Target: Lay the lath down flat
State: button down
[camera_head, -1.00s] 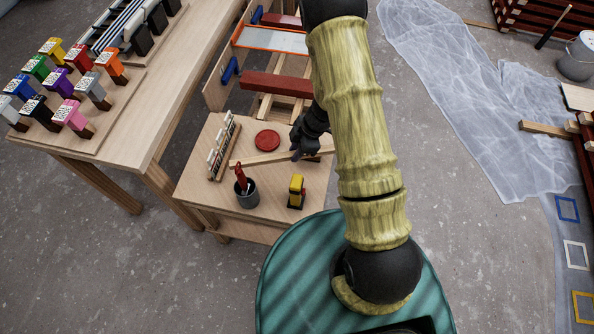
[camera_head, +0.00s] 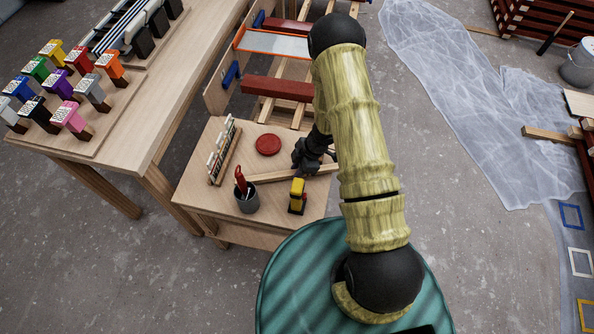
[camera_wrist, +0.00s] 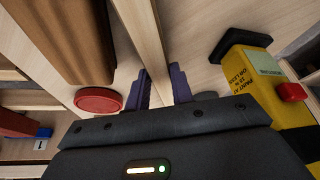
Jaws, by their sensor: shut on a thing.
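The lath (camera_head: 268,178) is a thin pale wooden strip over the front part of the low wooden table (camera_head: 216,200). My gripper (camera_head: 304,170) is shut on it near its right part. In the wrist view, the purple fingers (camera_wrist: 163,88) close on either side of a pale strip, the lath (camera_wrist: 146,32). The head view does not show clearly whether the lath touches the tabletop or hangs just above it. My arm covers the area to the right of the gripper.
A red disc (camera_head: 268,144) lies behind the lath. A small rack (camera_head: 222,152) stands left. A red batten (camera_head: 278,88) lies across rails behind.

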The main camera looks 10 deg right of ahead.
jog(key=shift+f, duration=0.45)
jog(key=shift+f, duration=0.15)
jog(key=c, duration=1.2)
grip_release()
jog(key=p+v, duration=0.2)
jog(key=v, duration=1)
